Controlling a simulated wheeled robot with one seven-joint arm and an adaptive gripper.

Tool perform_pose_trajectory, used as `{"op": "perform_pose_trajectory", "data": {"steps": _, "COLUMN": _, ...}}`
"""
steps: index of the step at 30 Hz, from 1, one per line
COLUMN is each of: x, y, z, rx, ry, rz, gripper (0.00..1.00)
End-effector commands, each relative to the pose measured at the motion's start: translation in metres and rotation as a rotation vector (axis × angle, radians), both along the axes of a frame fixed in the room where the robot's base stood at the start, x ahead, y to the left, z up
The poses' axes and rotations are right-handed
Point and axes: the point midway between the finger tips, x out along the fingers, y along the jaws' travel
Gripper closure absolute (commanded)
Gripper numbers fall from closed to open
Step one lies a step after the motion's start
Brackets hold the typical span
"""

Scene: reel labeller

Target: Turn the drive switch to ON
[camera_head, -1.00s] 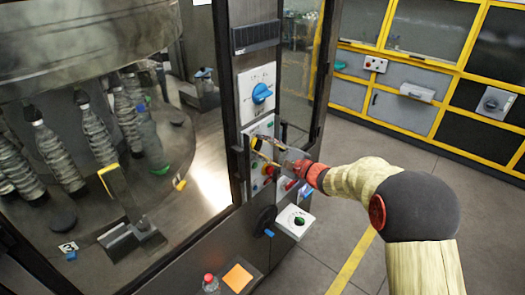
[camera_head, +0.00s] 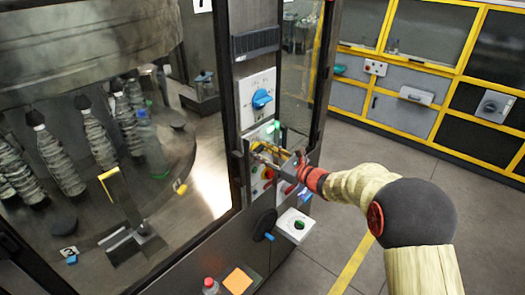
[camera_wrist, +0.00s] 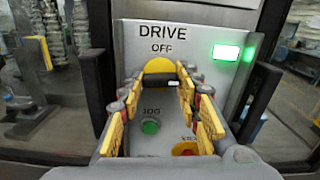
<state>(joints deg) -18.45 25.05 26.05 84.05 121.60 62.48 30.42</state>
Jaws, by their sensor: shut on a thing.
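The drive switch (camera_wrist: 160,78) has a black handle on a yellow disc, under the words DRIVE and OFF on a grey panel (camera_wrist: 200,38). In the wrist view its handle lies across the picture, with a white mark toward its right end. My gripper (camera_wrist: 158,88) is shut on the handle, yellow-padded fingers on both sides. No ON label shows; the fingers cover part of the panel. A green lamp (camera_wrist: 226,52) glows at the panel's upper right. In the head view my gripper (camera_head: 262,152) is at the panel on the machine's post.
Below the switch are a green JOG button (camera_wrist: 150,127) and a red button on yellow (camera_wrist: 186,149). A blue rotary switch (camera_head: 261,98) is above the panel. A black handwheel (camera_head: 263,224) and a white box (camera_head: 295,225) are below. The floor at right is open.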

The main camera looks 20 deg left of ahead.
Motion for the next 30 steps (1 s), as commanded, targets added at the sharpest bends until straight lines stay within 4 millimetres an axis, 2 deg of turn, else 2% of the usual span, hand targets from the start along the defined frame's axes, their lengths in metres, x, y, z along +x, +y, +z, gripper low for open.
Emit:
{"op": "perform_pose_trajectory", "data": {"steps": 9, "x": -0.0003, "y": -0.0003, "z": -0.0025, "rx": 0.040, "ry": 0.106, "rz": 0.000, "gripper": 0.91}}
{"op": "perform_pose_trajectory", "data": {"steps": 25, "x": -0.0003, "y": -0.0003, "z": -0.0029, "rx": 0.048, "ry": 0.123, "rz": 0.000, "gripper": 0.91}}
{"op": "perform_pose_trajectory", "data": {"steps": 26, "x": -0.0003, "y": -0.0003, "z": -0.0029, "rx": 0.048, "ry": 0.123, "rz": 0.000, "gripper": 0.65}}
{"op": "perform_pose_trajectory", "data": {"steps": 30, "x": -0.0002, "y": -0.0002, "z": -0.0020, "rx": 0.048, "ry": 0.122, "rz": 0.000, "gripper": 0.57}}
